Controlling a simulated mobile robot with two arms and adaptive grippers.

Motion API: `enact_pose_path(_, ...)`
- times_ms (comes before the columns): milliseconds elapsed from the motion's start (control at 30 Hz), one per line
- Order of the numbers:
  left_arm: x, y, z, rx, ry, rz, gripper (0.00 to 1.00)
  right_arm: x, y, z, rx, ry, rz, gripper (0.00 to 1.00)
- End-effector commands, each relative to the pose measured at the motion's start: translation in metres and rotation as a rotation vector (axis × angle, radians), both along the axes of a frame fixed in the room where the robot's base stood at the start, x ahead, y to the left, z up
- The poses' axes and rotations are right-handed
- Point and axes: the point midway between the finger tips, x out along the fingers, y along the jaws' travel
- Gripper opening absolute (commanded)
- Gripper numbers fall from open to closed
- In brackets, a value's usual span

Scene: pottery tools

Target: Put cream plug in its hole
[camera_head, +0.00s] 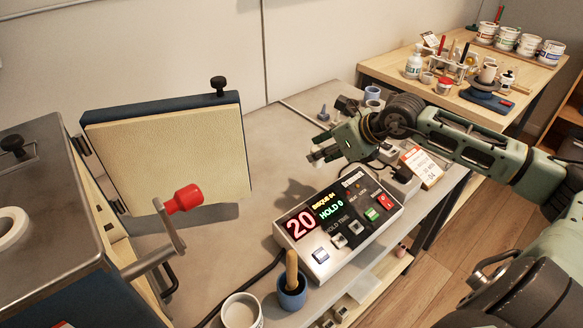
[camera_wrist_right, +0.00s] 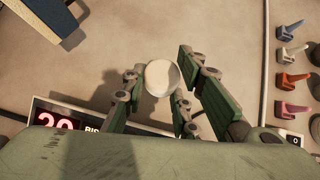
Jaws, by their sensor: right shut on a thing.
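The cream plug (camera_wrist_right: 162,77) shows in the right wrist view as a pale round piece between the fingers of my right gripper (camera_wrist_right: 160,85), which is shut on it. In the head view my right gripper (camera_head: 325,154) is above the grey table, behind the control box; its fingers largely hide the plug there. A cream ring (camera_head: 12,229) with an open middle sits on the kiln's metal top (camera_head: 55,265) at the far left, cut by the frame edge. I cannot tell for certain whether this is the plug's hole. My left gripper is not in view.
The open kiln door (camera_head: 165,155) with cream lining and a red-knobbed handle (camera_head: 183,199) stands between kiln and gripper. The control box (camera_head: 340,225), a blue cup (camera_head: 292,293) and a white cup (camera_head: 241,311) are in front. Small coloured pieces (camera_wrist_right: 291,80) lie right in the wrist view.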

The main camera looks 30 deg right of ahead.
Motion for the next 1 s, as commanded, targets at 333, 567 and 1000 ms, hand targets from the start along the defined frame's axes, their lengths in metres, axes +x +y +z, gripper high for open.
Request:
enact_pose_path(333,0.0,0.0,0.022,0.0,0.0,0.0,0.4,0.046,0.031,-0.023,0.005,-0.003,0.01,0.0)
enact_pose_path(567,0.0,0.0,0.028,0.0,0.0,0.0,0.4,0.068,0.043,-0.042,0.0,-0.002,0.011,0.0)
enact_pose_path(1000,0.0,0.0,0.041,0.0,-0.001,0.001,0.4,0.069,0.043,-0.085,-0.002,0.0,0.01,0.0)
